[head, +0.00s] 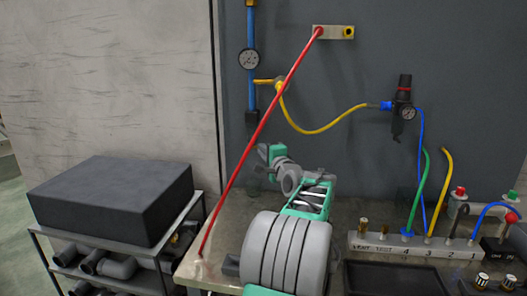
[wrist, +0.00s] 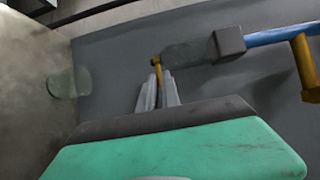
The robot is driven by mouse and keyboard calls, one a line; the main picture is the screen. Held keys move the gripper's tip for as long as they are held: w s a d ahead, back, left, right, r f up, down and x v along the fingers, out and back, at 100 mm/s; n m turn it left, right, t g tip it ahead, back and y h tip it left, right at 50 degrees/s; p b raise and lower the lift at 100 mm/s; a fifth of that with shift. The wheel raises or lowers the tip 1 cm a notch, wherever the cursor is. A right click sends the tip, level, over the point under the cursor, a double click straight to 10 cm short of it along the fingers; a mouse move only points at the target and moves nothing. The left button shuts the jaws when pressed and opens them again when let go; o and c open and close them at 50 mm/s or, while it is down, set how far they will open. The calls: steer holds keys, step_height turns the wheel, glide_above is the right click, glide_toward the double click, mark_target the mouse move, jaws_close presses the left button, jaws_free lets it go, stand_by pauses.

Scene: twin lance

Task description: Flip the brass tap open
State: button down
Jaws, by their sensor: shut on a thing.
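The brass tap (wrist: 156,62) shows in the wrist view as a small brass piece at the end of a clear bowl (wrist: 188,52). The bowl hangs from a dark block (wrist: 230,40) on the blue pipe (wrist: 268,37). My gripper (wrist: 158,82) has its two fingers closed on the tap's brass stem, which shows between them. In the head view my gripper (head: 263,152) is below the dark block (head: 252,117), near the wall. The tap is too small to make out there, and the tap's exact angle is hard to tell.
A taut red line (head: 255,135) slants from a wall plate (head: 345,32) to the bench, close left of my arm. A gauge (head: 249,59) and yellow hose (head: 325,130) are above. A clear cup (wrist: 68,83) stands below the bowl. A labelled manifold (head: 390,245) is right.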

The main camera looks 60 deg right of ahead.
steer(key=n+t+y+p, duration=0.1)
steer(key=y, duration=0.1)
steer(key=d+n+t+y+p, duration=0.1)
steer(key=y, duration=0.1)
steer(key=shift+d+n+p, duration=0.1)
steer(key=shift+n+p, duration=0.3)
steer(key=c, duration=1.8)
jaws_free()
steer(key=shift+c, duration=0.2)
steer(key=shift+s, duration=0.1)
steer(key=v, duration=0.7)
steer(key=shift+s+a+b, duration=0.2)
steer(key=shift+s+b, duration=0.1)
steer(key=shift+b, duration=0.05)
